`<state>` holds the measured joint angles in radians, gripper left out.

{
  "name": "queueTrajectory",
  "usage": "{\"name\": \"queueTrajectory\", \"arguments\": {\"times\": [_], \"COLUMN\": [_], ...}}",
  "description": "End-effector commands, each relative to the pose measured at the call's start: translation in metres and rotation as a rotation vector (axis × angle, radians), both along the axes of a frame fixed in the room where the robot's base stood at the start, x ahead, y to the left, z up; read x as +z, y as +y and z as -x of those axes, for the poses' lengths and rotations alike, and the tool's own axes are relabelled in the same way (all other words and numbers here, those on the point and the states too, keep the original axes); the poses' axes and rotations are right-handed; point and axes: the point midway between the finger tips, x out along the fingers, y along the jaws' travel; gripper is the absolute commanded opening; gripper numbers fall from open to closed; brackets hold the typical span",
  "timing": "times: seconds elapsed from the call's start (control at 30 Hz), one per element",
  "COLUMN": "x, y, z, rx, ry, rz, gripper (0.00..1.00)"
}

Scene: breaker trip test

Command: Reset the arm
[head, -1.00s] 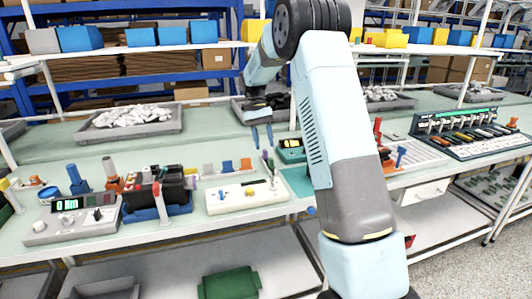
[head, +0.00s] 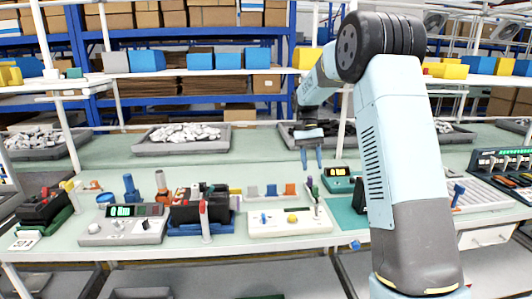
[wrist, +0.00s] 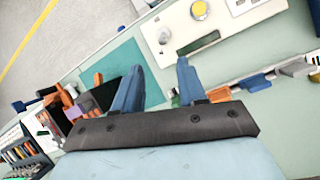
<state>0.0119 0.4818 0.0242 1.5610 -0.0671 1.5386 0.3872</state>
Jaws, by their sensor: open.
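My gripper (head: 312,160) hangs over the bench in the head view, its two blue fingers pointing down, apart and empty. It is above and behind the white panel box (head: 290,222), which has a yellow button. In the wrist view my gripper's fingers (wrist: 158,84) are spread with nothing between them. The same white box (wrist: 245,22) and a teal mat (wrist: 118,66) lie below. My arm is bent, its forearm reaching to the left over the bench.
A meter box (head: 122,226) with a green display and a black breaker (head: 203,205) in a blue holder stand to the left. Grey trays (head: 181,149) of white parts stand at the back. A device with green lights (head: 503,160) is at far right.

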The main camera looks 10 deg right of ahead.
Motion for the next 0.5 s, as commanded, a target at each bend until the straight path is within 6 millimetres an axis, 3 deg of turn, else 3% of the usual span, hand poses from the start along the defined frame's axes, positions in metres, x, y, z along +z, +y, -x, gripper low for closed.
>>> {"name": "queueTrajectory", "arguments": {"times": [0.2, 0.5], "x": [0.045, 0.091], "y": [0.001, 0.003], "z": [0.041, 0.105], "rx": [0.043, 0.109], "ry": [-0.116, -0.274], "rz": [-0.024, -0.050], "gripper": [0.41, 0.41]}}
